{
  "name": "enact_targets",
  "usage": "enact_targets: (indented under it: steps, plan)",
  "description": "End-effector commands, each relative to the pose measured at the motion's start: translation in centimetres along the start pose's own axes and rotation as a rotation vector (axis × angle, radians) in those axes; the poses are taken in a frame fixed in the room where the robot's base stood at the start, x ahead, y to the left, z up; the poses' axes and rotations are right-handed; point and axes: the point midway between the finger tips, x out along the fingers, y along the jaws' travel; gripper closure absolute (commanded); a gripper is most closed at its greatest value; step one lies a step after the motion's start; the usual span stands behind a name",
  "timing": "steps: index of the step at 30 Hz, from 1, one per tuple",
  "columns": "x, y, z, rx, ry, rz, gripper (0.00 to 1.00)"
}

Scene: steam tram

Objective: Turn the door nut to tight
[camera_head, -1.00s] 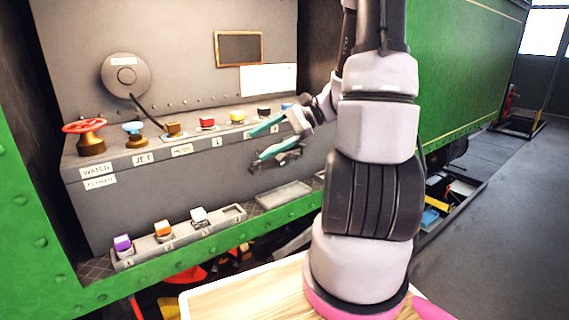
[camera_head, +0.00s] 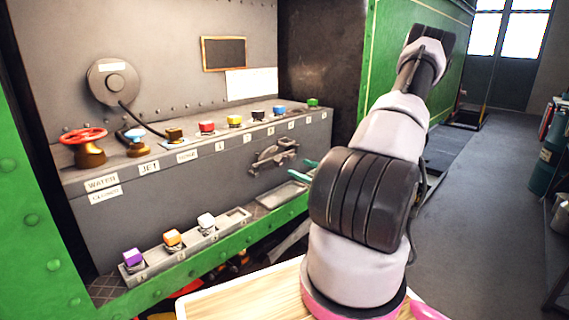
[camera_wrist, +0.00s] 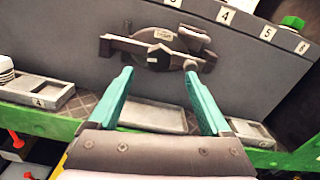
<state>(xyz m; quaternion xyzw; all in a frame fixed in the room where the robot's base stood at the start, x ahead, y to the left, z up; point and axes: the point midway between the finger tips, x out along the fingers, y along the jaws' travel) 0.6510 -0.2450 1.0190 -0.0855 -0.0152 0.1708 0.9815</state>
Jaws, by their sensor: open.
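The oval door with its dark crossbar (camera_head: 273,156) is on the front of the grey box in the head view. In the wrist view the door's crossbar (camera_wrist: 125,45) lies across it, with the door nut (camera_wrist: 159,57) at its middle. A small pale label shows just above the nut; I cannot read it. My gripper (camera_wrist: 157,76) is open and empty, its teal fingers apart, pointing at the door and short of the nut. In the head view the gripper's teal fingertips (camera_head: 310,171) show just right of the door; my arm hides the rest.
Several coloured blocks stand along the box top, with a red valve wheel (camera_head: 85,135) at left. A lower rail (camera_head: 190,245) holds purple, orange and white blocks. A shallow tray (camera_wrist: 152,116) lies below the door. The green side edge (camera_head: 225,252) runs in front.

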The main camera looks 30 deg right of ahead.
Motion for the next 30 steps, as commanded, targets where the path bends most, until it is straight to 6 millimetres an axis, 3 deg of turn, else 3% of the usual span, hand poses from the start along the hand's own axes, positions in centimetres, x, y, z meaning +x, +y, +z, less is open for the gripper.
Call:
enact_targets:
  steps: [6, 12, 25, 26, 30]
  plan:
    - [4.4, 0.1, 0.1, -0.002, -0.002, 0.005, 0.18]
    - [7.3, 0.1, 0.1, -0.002, -0.001, 0.004, 0.18]
    - [8.4, 0.1, 0.1, 0.0, 0.0, 0.002, 0.18]
    - [8.4, 0.1, 0.1, 0.0, 0.0, 0.003, 0.25]
    - [8.4, 0.1, 0.1, -0.001, 0.0, 0.003, 0.79]
